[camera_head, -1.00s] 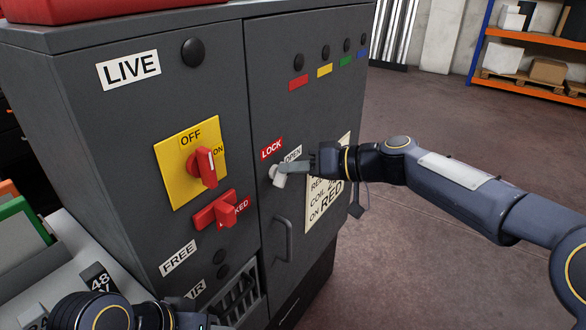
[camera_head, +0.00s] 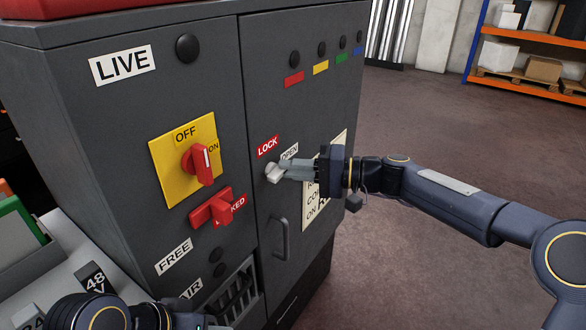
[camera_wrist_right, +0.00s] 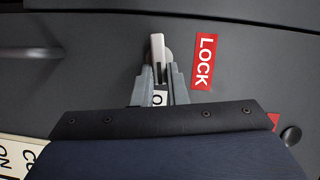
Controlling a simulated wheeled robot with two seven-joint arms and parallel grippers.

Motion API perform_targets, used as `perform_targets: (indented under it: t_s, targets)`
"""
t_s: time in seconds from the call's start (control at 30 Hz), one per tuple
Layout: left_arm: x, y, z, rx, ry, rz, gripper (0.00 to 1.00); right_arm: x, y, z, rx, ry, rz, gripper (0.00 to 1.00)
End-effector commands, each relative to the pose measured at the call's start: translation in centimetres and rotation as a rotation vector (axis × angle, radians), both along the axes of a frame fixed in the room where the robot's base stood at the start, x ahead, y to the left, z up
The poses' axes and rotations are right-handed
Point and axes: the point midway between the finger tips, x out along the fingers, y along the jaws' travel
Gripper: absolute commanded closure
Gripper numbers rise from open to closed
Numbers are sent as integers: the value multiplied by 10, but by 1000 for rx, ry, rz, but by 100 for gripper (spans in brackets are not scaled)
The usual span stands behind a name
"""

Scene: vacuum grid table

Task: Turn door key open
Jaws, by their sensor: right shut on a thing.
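The key (camera_head: 272,174) is a pale grey handle on the dark grey cabinet door (camera_head: 262,110), beside the red LOCK label (camera_head: 267,146) and the white OPEN label (camera_head: 289,151). My right gripper (camera_head: 283,171) comes from the right and is shut on the key. In the right wrist view the key (camera_wrist_right: 157,45) stands upright in the picture between the fingertips (camera_wrist_right: 157,75), left of the LOCK label (camera_wrist_right: 204,61). The fingers partly cover the OPEN label. My left gripper (camera_head: 180,318) shows only partly at the bottom edge; its fingertips are not clear.
A red rotary switch (camera_head: 200,163) on a yellow plate and a red lever (camera_head: 211,208) are on the left panel. A door handle (camera_head: 280,238) is below the key. Open floor (camera_head: 430,120) lies right of the cabinet; shelves stand far back.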

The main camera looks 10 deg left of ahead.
Motion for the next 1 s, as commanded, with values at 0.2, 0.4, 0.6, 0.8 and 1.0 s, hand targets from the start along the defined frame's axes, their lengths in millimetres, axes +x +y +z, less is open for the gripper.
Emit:
perform_targets:
  t_s: [0.2,0.4,0.6,0.8,1.0]
  targets:
    - [0,0,-1,0,0,0,64,1,0,-1,14,40,-2,100]
    - [0,0,-1,0,0,0,64,1,0,-1,16,47,-2,100]
    - [0,0,-1,0,0,0,64,1,0,-1,16,46,-2,100]
    - [0,0,-1,0,0,0,64,1,0,-1,16,46,-2,66]
    - [0,0,-1,0,0,0,64,0,0,-1,16,46,-1,65]
